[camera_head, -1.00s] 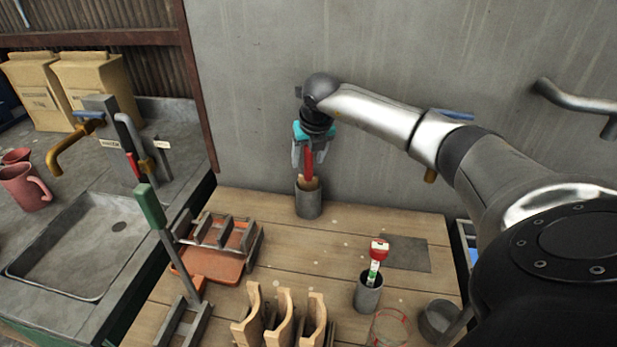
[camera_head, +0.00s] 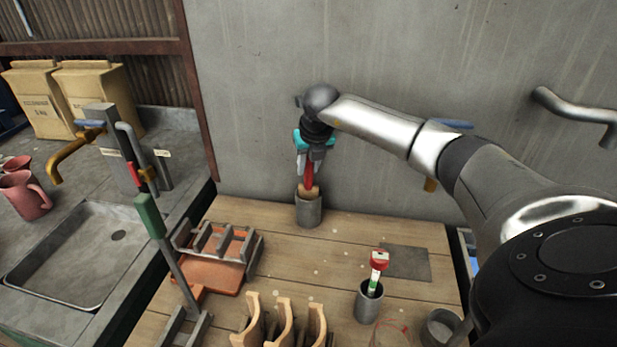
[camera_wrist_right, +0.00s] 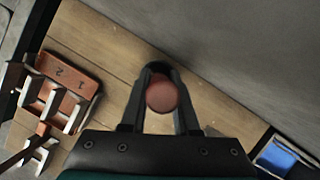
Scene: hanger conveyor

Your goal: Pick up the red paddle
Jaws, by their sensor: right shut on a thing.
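The red paddle (camera_head: 309,177) stands upright in a grey cylindrical cup (camera_head: 309,211) at the back of the wooden table, near the wall. Its wooden lower part shows just above the cup's rim. My right gripper (camera_head: 310,160) points down from above and is shut on the red handle. In the right wrist view the round red handle end (camera_wrist_right: 161,96) sits between the two dark fingers (camera_wrist_right: 160,88). The paddle's lower end is hidden in the cup. My left gripper is in no view.
A second grey cup (camera_head: 368,302) holds a red-topped stick in front. An orange tray with a grey rack (camera_head: 215,262) lies left, beside a green-handled lever (camera_head: 150,215). Curved wooden holders (camera_head: 282,322) stand at the front. The wall is close behind the paddle.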

